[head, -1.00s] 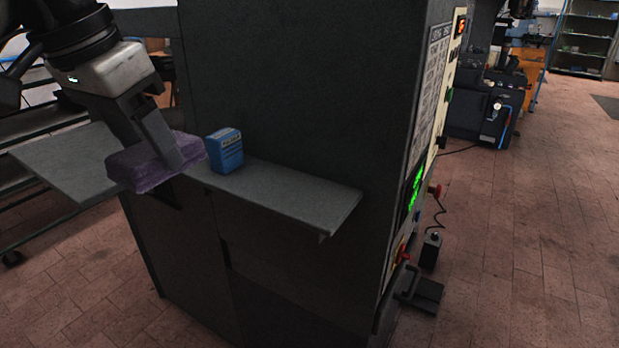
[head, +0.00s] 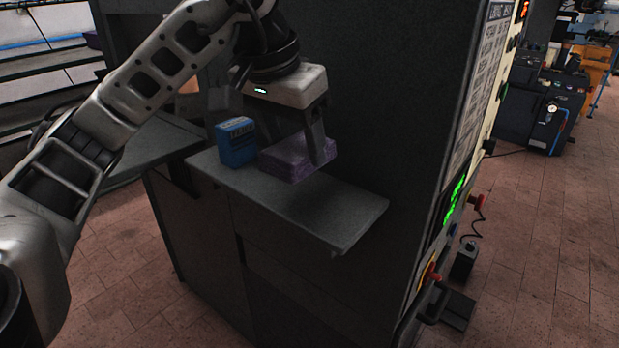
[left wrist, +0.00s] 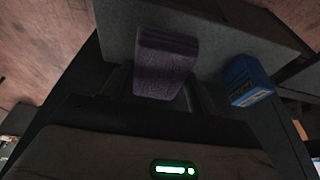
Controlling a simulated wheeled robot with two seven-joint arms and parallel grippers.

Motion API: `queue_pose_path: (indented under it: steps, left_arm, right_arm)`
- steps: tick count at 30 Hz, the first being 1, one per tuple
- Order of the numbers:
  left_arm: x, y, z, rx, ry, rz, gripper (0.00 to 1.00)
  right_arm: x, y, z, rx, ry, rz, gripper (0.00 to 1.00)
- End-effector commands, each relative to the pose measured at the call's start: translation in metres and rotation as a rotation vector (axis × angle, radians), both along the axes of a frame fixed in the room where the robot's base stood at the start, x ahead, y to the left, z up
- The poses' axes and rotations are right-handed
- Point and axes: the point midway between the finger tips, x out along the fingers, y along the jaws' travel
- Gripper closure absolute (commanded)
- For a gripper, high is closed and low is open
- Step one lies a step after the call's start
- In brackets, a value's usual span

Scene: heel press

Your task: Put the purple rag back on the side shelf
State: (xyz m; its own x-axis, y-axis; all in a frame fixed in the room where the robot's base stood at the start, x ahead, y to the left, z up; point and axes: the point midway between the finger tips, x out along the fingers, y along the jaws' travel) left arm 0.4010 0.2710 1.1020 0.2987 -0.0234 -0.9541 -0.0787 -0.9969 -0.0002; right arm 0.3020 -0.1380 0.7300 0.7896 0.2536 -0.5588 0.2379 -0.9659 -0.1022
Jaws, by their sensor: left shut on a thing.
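The purple rag (head: 290,160) is a folded block at the side shelf (head: 320,207), a grey ledge on the machine's side. My left gripper (head: 318,150) is shut on the rag from above. The rag is right over the shelf top, to the right of the blue box; I cannot tell whether it touches the shelf. In the left wrist view the rag (left wrist: 166,62) is between the fingers, with the shelf (left wrist: 118,25) beneath it. My right gripper is not in view.
A blue box (head: 236,142) stands on the shelf's left part, close to the rag. The dark machine body (head: 400,100) rises behind the shelf. The shelf's right part is bare. A grey table (head: 150,140) stands to the left.

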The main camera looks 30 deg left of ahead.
Motion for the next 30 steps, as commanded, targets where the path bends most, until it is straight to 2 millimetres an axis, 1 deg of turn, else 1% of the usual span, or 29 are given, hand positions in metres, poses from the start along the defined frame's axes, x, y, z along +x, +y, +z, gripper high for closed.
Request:
queue_pose_path:
  steps: [1, 7, 10, 12, 15, 18, 23, 28, 29, 30]
  left_arm:
    - [0.004, -0.004, -0.009, -0.002, 0.003, -0.003, 0.62]
    - [0.014, -0.009, -0.020, -0.001, 0.000, 0.000, 0.62]
    - [0.020, -0.013, -0.032, -0.001, 0.004, 0.000, 0.62]
    - [0.019, -0.012, -0.044, 0.001, 0.003, 0.002, 0.62]
    - [0.019, -0.012, -0.054, 0.000, 0.001, 0.002, 0.62]
    - [0.019, -0.012, -0.057, 0.001, -0.001, 0.001, 0.62]
    - [0.019, -0.012, -0.057, 0.000, -0.002, 0.001, 0.62]
    - [0.019, -0.012, -0.061, 0.000, -0.002, 0.001, 0.62]
    - [0.019, -0.012, -0.060, 0.000, -0.002, 0.001, 0.35]
    - [0.019, -0.012, -0.060, 0.000, -0.002, 0.001, 0.24]
  right_arm:
    - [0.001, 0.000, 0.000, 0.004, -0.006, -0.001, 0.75]
    - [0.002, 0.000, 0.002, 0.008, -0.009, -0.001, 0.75]
    - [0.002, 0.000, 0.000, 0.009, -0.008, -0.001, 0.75]
    - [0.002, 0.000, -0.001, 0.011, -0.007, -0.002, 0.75]
    - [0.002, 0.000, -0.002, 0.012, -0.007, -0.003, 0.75]
    - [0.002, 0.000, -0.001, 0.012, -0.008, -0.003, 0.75]
    - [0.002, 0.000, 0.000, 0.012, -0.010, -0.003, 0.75]
    - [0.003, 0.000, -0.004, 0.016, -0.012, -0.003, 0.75]
    - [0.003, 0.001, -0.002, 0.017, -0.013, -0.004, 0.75]
    - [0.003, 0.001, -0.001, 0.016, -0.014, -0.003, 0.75]
